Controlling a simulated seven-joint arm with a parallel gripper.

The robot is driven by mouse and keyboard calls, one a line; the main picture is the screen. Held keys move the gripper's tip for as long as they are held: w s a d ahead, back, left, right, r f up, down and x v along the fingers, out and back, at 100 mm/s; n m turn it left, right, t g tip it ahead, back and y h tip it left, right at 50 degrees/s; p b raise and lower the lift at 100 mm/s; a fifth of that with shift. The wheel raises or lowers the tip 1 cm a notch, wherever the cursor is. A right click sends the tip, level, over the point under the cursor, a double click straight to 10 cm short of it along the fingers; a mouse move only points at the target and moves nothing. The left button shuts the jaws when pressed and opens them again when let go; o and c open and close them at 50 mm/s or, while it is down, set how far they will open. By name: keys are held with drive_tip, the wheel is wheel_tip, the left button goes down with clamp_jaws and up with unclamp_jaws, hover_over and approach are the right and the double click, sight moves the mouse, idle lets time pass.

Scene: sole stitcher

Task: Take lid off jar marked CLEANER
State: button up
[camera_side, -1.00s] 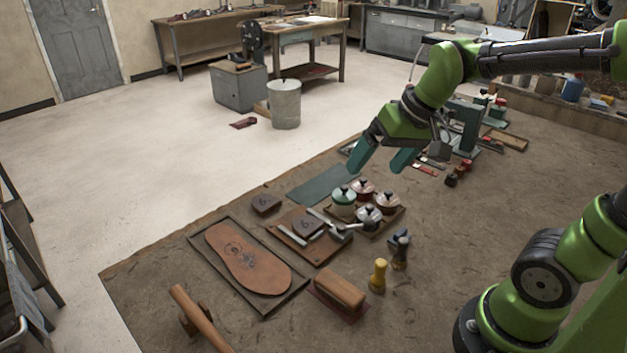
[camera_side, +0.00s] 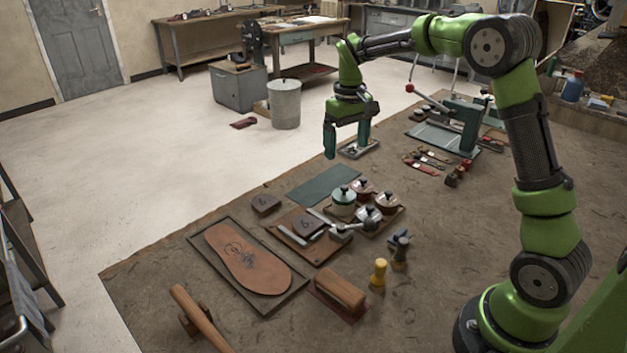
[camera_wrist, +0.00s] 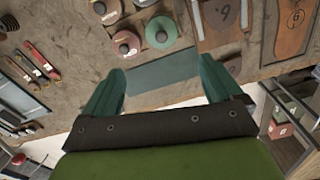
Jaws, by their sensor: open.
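Several small lidded jars stand together in a tray (camera_side: 392,226) on the bench. In the side view they are a green jar (camera_side: 343,208), a back reddish jar (camera_side: 363,190), a right reddish jar (camera_side: 388,204) and a grey-lidded jar (camera_side: 370,219). Each has a lid with a dark knob. The jar markings are too small to read, so I cannot tell which says CLEANER. My gripper (camera_side: 347,145) is open and empty, pointing down beyond the jars. In the wrist view my gripper (camera_wrist: 160,92) has the green jar (camera_wrist: 161,32) ahead of its spread fingers.
A green mat (camera_side: 322,184) lies between my gripper and the jars. A leather sole (camera_side: 248,262) lies in a tray at the left. Brushes (camera_side: 378,275) stand in front of the jars. Red-handled tools (camera_side: 425,162) and a lever press (camera_side: 465,125) are at the right.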

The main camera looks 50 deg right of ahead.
hover_over(344, 186)
drive_tip(key=f, duration=0.6)
drive_tip(key=shift+w+d+f, duration=0.1)
drive_tip(key=shift+d+f, duration=0.05)
drive_tip(key=shift+d, duration=0.05)
drive_tip(key=shift+a+f, duration=0.15)
drive_tip(key=shift+f, duration=2.7)
drive_tip(key=c, duration=1.1)
